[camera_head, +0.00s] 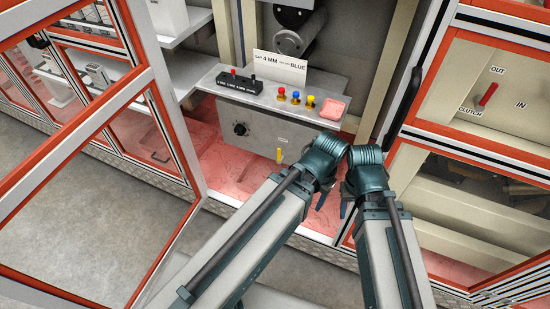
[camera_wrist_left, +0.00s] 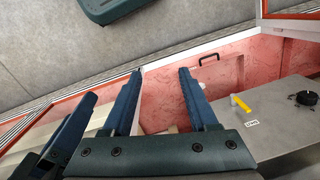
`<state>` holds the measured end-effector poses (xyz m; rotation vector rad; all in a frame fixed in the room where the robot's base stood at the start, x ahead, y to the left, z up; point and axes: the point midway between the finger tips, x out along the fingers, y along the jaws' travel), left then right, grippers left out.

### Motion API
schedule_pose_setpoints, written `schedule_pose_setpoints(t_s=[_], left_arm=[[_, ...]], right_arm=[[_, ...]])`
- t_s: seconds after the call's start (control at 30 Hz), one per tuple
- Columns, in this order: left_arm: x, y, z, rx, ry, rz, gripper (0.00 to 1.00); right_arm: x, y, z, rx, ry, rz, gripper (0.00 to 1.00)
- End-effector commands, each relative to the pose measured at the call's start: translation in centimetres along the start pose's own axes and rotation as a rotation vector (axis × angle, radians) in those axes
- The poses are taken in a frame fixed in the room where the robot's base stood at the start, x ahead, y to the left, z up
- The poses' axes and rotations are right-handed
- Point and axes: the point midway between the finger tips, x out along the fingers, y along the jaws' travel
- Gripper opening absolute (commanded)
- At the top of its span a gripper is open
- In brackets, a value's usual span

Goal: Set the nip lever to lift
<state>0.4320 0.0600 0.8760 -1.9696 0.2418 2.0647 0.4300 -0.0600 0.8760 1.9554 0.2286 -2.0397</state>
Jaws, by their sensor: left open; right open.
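A yellow lever (camera_head: 279,156) sits low on the front of a grey control box (camera_head: 255,125), with a small white label beside it. The lever also shows in the left wrist view (camera_wrist_left: 241,104), to the right of my left gripper (camera_wrist_left: 160,72). The label's text is too small to read. My right gripper (camera_head: 346,205) is open, close beside the left one and right of the lever in the head view. Wrists and arm links partly hide both grippers there.
A shelf above the box holds a black switch block (camera_head: 240,82), a sign (camera_head: 279,68), coloured buttons (camera_head: 296,97) and a pink block (camera_head: 333,109). A black knob (camera_head: 240,129) is on the box. A red clutch lever (camera_head: 488,94) is at right. Open red-framed door (camera_head: 165,130) stands left.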

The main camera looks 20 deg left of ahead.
Motion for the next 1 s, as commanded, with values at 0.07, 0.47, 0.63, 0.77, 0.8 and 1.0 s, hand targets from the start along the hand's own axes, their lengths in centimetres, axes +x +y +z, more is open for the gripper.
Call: schedule_pose_setpoints(t_s=[0.07, 0.47, 0.63, 0.77, 0.8, 1.0], left_arm=[[2.0, -0.3, -0.7, -0.03, -0.001, 0.044, 0.43], [10.6, -3.3, -6.0, -0.277, 0.05, 0.464, 0.0], [13.1, -6.0, -8.3, -0.382, 0.108, 0.646, 0.0], [14.6, -8.8, -9.8, -0.459, 0.168, 0.782, 0.0], [15.0, -9.7, -10.2, -0.482, 0.189, 0.823, 0.0], [16.8, -15.3, -11.8, -0.589, 0.312, 1.022, 0.0]], right_arm=[[1.9, -0.2, -0.1, -0.001, 0.0, 0.0, 0.5], [12.1, -1.1, -0.7, -0.005, 0.001, 0.002, 0.5], [16.3, -1.5, -1.0, -0.007, 0.002, 0.002, 0.5], [19.6, -1.8, -1.2, -0.008, 0.002, 0.003, 0.5], [20.6, -1.9, -1.3, -0.009, 0.002, 0.003, 0.5], [25.5, -2.4, -1.6, -0.011, 0.003, 0.004, 0.5]])
